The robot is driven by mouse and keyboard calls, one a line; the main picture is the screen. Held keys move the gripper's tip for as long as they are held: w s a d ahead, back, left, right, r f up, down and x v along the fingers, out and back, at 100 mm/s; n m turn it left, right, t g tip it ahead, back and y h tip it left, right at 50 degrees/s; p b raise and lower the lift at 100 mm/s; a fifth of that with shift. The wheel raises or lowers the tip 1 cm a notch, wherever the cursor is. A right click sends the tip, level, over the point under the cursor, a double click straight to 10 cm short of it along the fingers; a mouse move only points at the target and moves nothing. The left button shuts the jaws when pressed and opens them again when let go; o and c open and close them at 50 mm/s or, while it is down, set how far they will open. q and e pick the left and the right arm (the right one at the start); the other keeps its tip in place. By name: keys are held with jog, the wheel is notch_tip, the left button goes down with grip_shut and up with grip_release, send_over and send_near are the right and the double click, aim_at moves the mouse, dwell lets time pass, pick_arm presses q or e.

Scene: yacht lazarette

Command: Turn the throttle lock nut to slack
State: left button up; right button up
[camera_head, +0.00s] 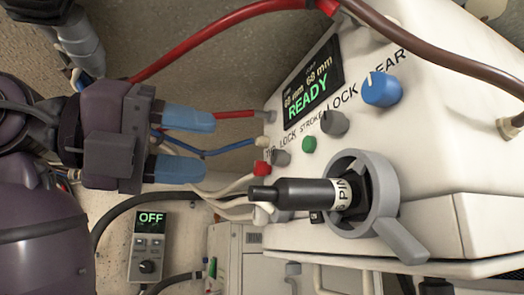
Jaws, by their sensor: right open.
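A white control box carries a row of knobs under printed labels. One label is partly legible and ends in "LOCK"; a small grey knob (281,158) sits just below it. That knob may be the throttle lock nut; I cannot tell for certain, nor read its setting. A second grey knob (334,122) sits by the "STROKE LOCK" lettering. My right gripper (190,144) is open and empty, its blue fingers pointing right toward the panel, well short of the knobs. Blue and red cables run close to its fingertips. My left gripper is not in view.
A screen (310,85) reads READY. A blue knob (381,89), green button (309,144) and red knob (262,168) share the panel. A black pin (295,192) juts left from a grey lever ring (385,185). A small unit (149,245) reads OFF. Hoses cross above.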

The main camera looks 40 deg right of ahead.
aim_at(274, 157)
jog(key=p+x, duration=0.1)
jog(key=x, duration=0.7)
jog(key=shift+d+p, duration=0.1)
jog(key=shift+p, duration=0.2)
grip_shut()
